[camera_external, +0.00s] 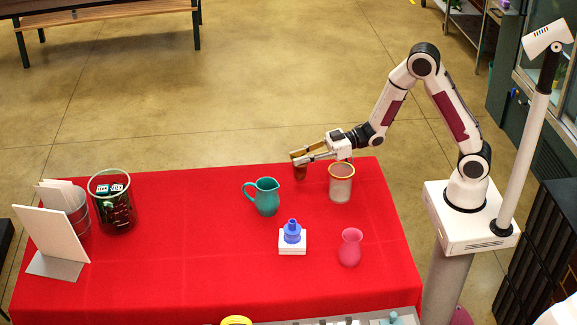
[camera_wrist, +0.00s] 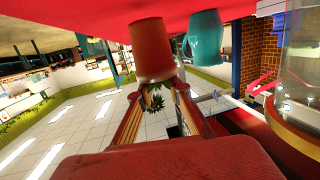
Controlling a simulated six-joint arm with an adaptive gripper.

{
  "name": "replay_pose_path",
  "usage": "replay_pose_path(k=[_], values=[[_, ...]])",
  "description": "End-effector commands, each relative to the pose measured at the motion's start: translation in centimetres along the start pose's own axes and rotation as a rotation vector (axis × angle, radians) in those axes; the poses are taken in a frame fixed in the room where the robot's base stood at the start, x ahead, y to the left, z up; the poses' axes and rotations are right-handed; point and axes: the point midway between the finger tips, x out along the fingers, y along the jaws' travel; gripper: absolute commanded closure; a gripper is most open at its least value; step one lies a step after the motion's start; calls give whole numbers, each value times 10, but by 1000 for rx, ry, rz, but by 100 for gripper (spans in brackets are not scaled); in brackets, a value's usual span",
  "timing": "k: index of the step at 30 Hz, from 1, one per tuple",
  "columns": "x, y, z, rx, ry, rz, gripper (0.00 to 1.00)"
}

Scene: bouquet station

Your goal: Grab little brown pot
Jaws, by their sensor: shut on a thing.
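The little brown pot (camera_wrist: 152,50) shows large at the top middle of the wrist view, where the scene appears upside down. In the external view the pot (camera_external: 299,171) is at the far edge of the red table, partly hidden by my fingers. My gripper (camera_external: 303,156) reaches in from the right at the pot's upper part. Its two fingers (camera_wrist: 160,88) meet the pot's rim end in the wrist view, and my gripper is shut on it. Whether the pot still touches the cloth is hard to tell.
A glass jar with a tan rim (camera_external: 341,183) stands close to the right, under my wrist. A teal pitcher (camera_external: 265,197) is in front of the pot. A blue bottle (camera_external: 292,231) and a pink vase (camera_external: 350,247) stand nearer. The cloth (camera_external: 190,220) left of the pitcher is clear.

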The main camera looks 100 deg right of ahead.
Motion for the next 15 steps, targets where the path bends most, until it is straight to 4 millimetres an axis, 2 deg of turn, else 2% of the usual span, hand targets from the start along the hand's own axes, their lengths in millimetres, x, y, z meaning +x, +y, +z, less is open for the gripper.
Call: replay_pose_path(k=[15], values=[[-9, 0, -60, -4, 6, 0, 100]])
